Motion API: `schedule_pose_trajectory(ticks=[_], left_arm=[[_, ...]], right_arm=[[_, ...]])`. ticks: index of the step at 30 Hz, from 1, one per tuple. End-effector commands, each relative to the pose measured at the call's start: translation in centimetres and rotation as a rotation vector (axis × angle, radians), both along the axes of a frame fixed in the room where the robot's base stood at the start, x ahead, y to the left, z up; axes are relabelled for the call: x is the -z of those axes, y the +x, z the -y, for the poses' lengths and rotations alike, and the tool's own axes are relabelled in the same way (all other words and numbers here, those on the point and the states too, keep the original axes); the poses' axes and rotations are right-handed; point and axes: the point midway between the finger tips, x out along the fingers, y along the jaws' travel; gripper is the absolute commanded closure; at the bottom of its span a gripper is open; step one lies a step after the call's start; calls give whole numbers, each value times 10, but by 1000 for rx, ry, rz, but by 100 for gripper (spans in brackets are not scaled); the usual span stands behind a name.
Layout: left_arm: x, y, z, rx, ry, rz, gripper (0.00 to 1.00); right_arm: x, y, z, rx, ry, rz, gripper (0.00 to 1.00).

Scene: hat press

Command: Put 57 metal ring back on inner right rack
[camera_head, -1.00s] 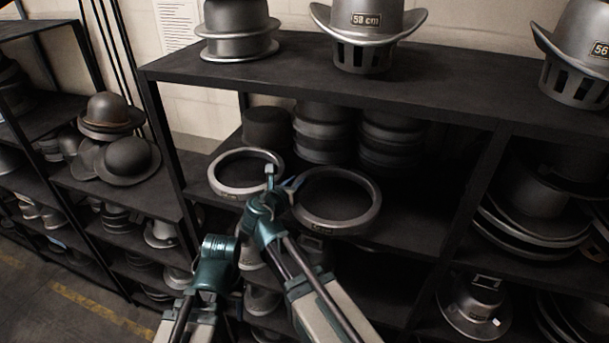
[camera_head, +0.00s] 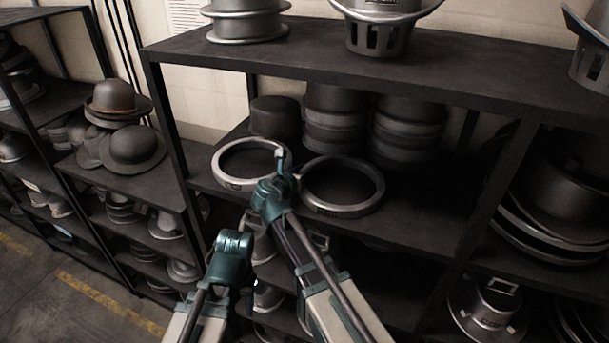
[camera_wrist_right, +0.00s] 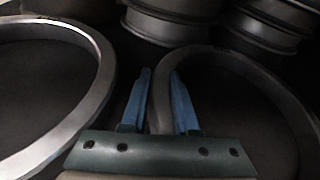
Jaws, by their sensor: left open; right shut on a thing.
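Two metal rings are at the shelf below the top board in the head view. My right gripper (camera_head: 282,165) is shut on the left side of the rim of the right ring (camera_head: 370,203). The wrist view shows its two blue fingers (camera_wrist_right: 160,95) on either side of this ring's rim (camera_wrist_right: 235,65). The ring lies nearly flat at the shelf; I cannot tell if it fully rests there. The other ring (camera_head: 222,172) lies close by on the left. Labels on both rings are too small to read. My left gripper (camera_head: 240,275) is low in front of the rack, open and empty, its fingers mostly hidden.
Dark stacked cylinders (camera_head: 335,120) stand behind the rings. The shelf (camera_head: 430,205) is bare to the right of the held ring. The top board (camera_head: 300,55) overhangs. A rack upright (camera_head: 490,185) and stacked brims (camera_head: 545,235) are further right. Hats (camera_head: 130,145) fill a rack at left.

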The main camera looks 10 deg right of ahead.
Motion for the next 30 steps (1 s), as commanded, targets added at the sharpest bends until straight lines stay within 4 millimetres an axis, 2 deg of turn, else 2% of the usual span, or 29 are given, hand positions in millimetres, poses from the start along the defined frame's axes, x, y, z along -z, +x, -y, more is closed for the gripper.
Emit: schedule_pose_trajectory(ticks=[8,9,14,26,30], left_arm=[[0,0,0,0,0,0,50],[1,0,0,0,0,0,50],[0,0,0,0,0,0,50],[-3,0,0,0,0,0,50],[-6,0,0,-1,0,0,50]], right_arm=[[0,0,0,-1,-3,0,100],[1,0,0,0,1,1,70],[0,0,0,0,1,1,42],[-3,0,0,0,1,1,42],[-6,-8,0,1,0,0,42]])
